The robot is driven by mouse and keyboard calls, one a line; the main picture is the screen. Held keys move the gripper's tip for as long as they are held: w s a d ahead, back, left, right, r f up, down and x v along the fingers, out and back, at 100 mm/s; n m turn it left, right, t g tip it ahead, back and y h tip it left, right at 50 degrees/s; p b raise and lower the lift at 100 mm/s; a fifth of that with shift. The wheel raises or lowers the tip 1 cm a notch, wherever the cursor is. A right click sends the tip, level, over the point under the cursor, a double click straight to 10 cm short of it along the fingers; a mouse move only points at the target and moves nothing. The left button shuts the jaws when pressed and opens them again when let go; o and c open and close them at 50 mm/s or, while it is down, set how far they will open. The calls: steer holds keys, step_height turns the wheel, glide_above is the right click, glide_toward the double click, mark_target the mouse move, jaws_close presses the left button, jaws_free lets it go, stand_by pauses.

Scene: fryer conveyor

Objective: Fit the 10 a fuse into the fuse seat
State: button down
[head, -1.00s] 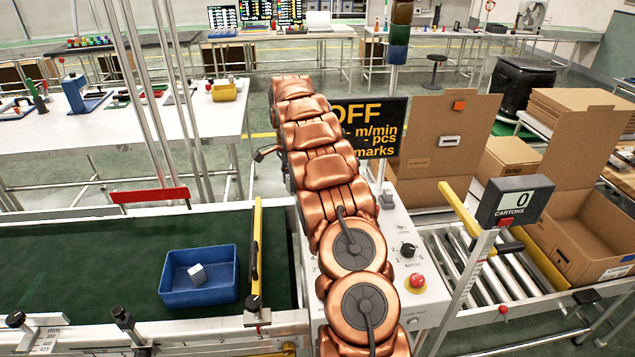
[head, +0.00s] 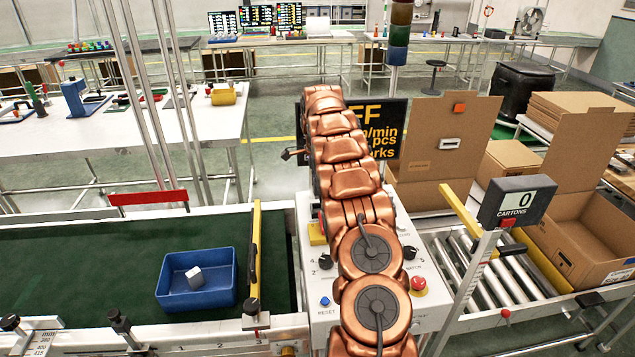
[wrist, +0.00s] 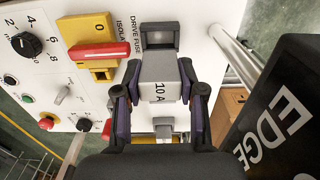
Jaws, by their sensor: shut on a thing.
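In the wrist view my gripper (wrist: 160,92) is shut on the 10 A fuse (wrist: 158,72), a grey block marked "10 A", with one finger on each side. The fuse seat (wrist: 158,27), a dark grey frame on the white panel by the "DRIVE FUSE" label, shows just above the fuse. A grey piece (wrist: 163,128) shows below the fuse between the fingers. The fuse overlaps the seat in the picture; I cannot tell whether they touch. In the head view my arm hides the gripper, fuse and seat.
A yellow isolator with a red handle (wrist: 100,50) sits close left of the fuse. Knobs and buttons lie further left, and a black display board (wrist: 285,115) stands at right. In the head view a blue bin (head: 196,299) holding a pale block sits on the green belt.

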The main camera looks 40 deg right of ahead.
steer(key=shift+f, duration=1.85)
steer(key=shift+r, duration=0.1)
steer(key=shift+w+a+f+b, duration=0.1)
steer(key=shift+f+b, duration=0.25)
steer(key=shift+b, duration=0.35)
steer(key=shift+f+b, duration=0.65)
steer(key=shift+f, duration=0.55)
stand_by(0.9)
steer(key=c, duration=0.6)
jaws_free()
steer(key=shift+r, duration=0.15)
steer(key=shift+r+p, duration=0.55)
steer(key=shift+r, duration=2.35)
